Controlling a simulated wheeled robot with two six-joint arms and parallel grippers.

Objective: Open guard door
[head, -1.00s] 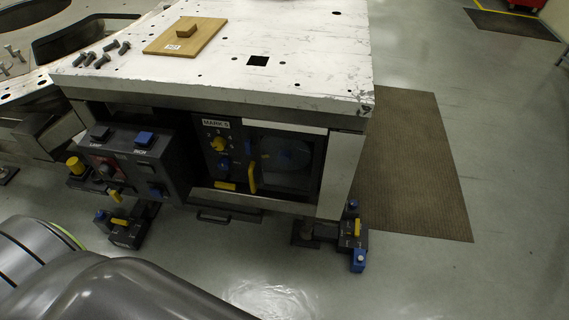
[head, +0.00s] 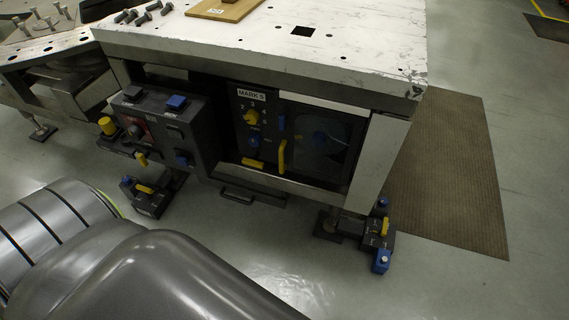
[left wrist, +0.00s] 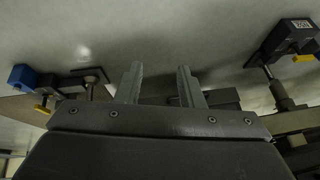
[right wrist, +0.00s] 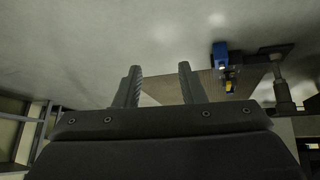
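The guard door (head: 318,140) is a dark, see-through panel in the front of the machine under the white table top. It looks shut, and a blue round shape shows behind it. A yellow upright handle (head: 282,157) stands at its left edge. My left gripper (left wrist: 159,72) is open and empty in the left wrist view, with floor and machine feet beyond it. My right gripper (right wrist: 159,72) is open and empty in the right wrist view, over floor and part of the mat. Neither gripper shows in the head view.
A control box (head: 160,128) with a yellow knob and blue buttons juts out left of the door. A panel marked MARK 5 (head: 250,125) sits between them. Foot units (head: 378,240) stand on the floor below. A brown mat (head: 450,170) lies to the right, with clear floor around.

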